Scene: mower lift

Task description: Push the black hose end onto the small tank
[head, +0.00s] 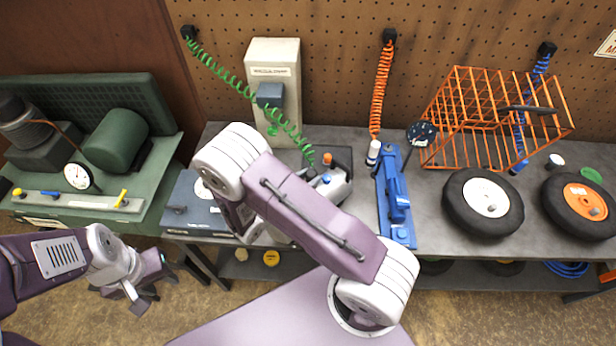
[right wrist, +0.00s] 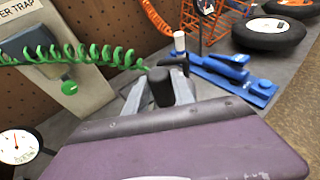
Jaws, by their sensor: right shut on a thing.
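The small tank (head: 341,191) is grey with a dark top, an orange cap and a blue cap, and stands on the bench, partly behind my right arm. The black hose end (right wrist: 160,88) is at the end of the coiled green hose (head: 262,100). My right gripper (right wrist: 160,101) is shut on this black end, with a finger on each side. In the head view my right arm hides this gripper; the hose's black end (head: 311,172) shows close to the tank's caps. Whether it touches the tank cannot be told. My left gripper (head: 146,294) is open and empty, low at the left.
A blue jack-like tool (head: 397,200) lies right of the tank, with an orange wire basket (head: 490,120) and wheels (head: 483,203) beyond. A pale water trap box (head: 287,60) stands behind. A grey-blue case (head: 180,210) lies left, beside the green compressor bench (head: 150,210).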

